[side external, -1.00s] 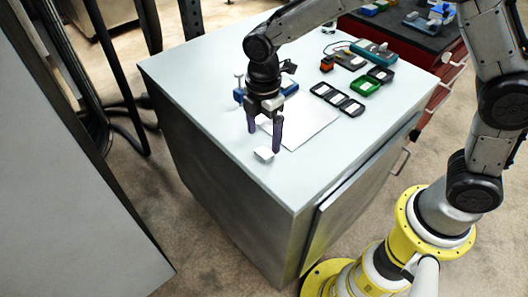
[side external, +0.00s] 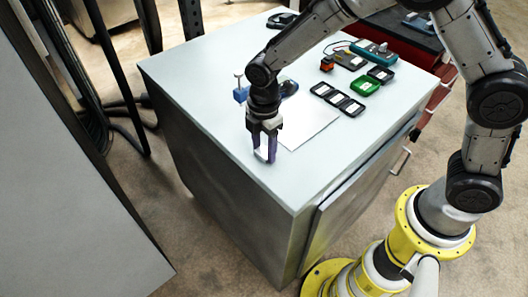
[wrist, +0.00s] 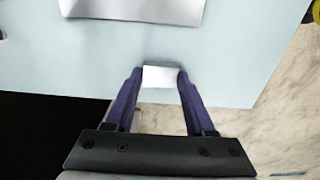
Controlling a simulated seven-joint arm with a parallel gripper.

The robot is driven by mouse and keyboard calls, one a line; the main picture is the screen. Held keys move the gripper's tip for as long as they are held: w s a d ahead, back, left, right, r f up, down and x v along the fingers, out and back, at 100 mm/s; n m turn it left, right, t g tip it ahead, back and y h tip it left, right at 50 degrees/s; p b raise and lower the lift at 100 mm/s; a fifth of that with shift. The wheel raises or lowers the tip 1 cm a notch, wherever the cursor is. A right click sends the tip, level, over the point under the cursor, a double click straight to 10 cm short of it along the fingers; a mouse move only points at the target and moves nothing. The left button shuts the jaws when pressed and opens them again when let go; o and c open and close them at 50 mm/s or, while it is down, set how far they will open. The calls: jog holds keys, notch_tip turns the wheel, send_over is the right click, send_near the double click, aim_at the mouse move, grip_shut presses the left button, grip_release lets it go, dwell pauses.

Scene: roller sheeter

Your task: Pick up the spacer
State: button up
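The spacer is a small white block (wrist: 160,77), which I take to be the task's object. It lies between the two purple fingertips of my gripper (wrist: 160,74) in the wrist view, and both tips appear to touch its sides. In the side external view my gripper (side external: 264,157) points down near the table's front left edge, with the white spacer (side external: 262,153) partly hidden between its fingers. My gripper looks shut on the spacer. I cannot tell whether the spacer is clear of the tabletop.
The pale tabletop (side external: 325,175) has a white sheet (side external: 311,126) just behind my gripper. A blue tool (side external: 241,93) stands behind it. Black frames (side external: 337,98), a green frame (side external: 364,86) and a multimeter (side external: 375,52) lie toward the back right. The front right is clear.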

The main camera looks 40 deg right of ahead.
grip_shut()
jog(key=shift+r, duration=0.2)
